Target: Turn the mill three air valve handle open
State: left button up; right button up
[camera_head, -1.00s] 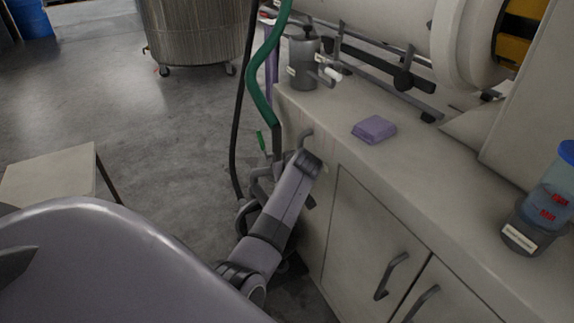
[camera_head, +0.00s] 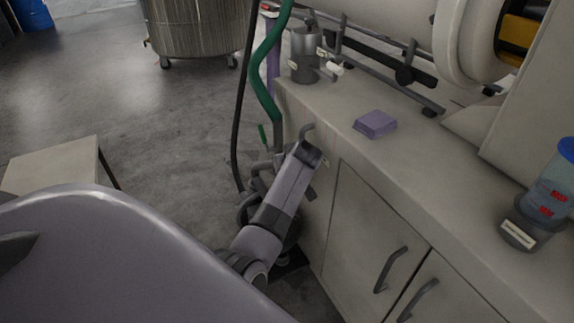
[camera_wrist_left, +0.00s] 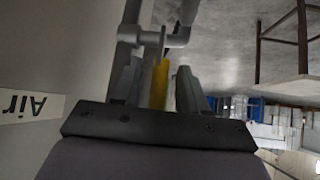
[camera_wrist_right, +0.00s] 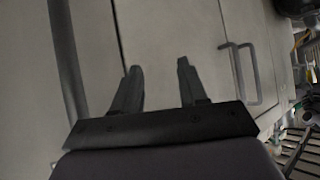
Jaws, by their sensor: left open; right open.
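In the left wrist view, a yellow valve handle (camera_wrist_left: 160,84) stands between the fingers of my left gripper (camera_wrist_left: 157,70). It hangs by a grey pipe fitting (camera_wrist_left: 176,40). The fingers are open and apart, one on each side of the handle; contact cannot be told. A white label reading "Air" (camera_wrist_left: 30,106), upside down, is on the pale panel at the left. My right gripper (camera_wrist_right: 159,67) is open and empty in front of pale cabinet doors. In the head view neither gripper's fingers can be made out, and the yellow handle is hidden.
A pale table (camera_head: 55,165) stands at left.

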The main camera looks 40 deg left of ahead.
pick_arm(q)
jog(key=p+v, duration=0.1)
jog(key=v, duration=0.6)
jog(key=shift+p, duration=0.35)
